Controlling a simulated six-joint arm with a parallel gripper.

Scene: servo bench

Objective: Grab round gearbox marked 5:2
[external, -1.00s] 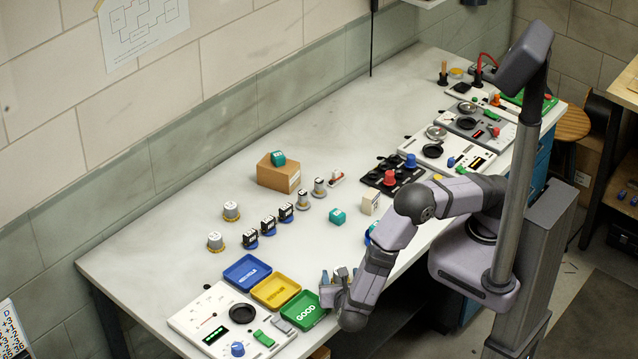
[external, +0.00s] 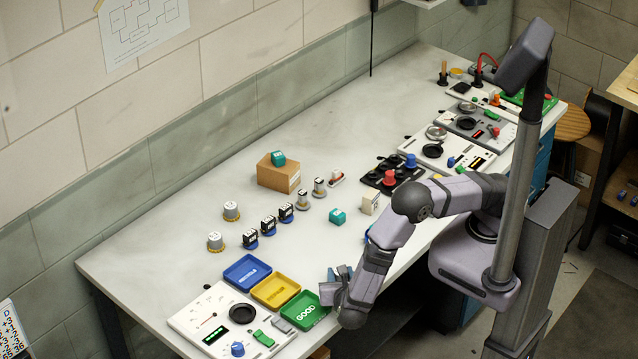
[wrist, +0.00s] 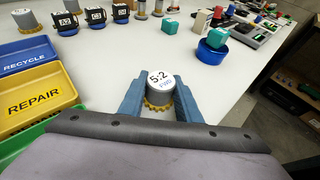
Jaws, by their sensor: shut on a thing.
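The round gearbox marked 5:2 (wrist: 159,88) is a grey cylinder with a white top and a yellow toothed rim at its base. It shows in the wrist view between the two blue fingers of my gripper (wrist: 160,98), which are shut on it. In the external view my gripper (external: 338,275) is low at the front edge of the bench, just right of the green GOOD tray (external: 306,325).
Yellow REPAIR (external: 275,293) and blue RECYCLE (external: 247,272) trays lie left of my gripper. Two round gearboxes (external: 223,228) and several black square parts (external: 268,226) stand beyond. A teal cube (external: 338,216) sits mid-bench. The bench's far left is clear.

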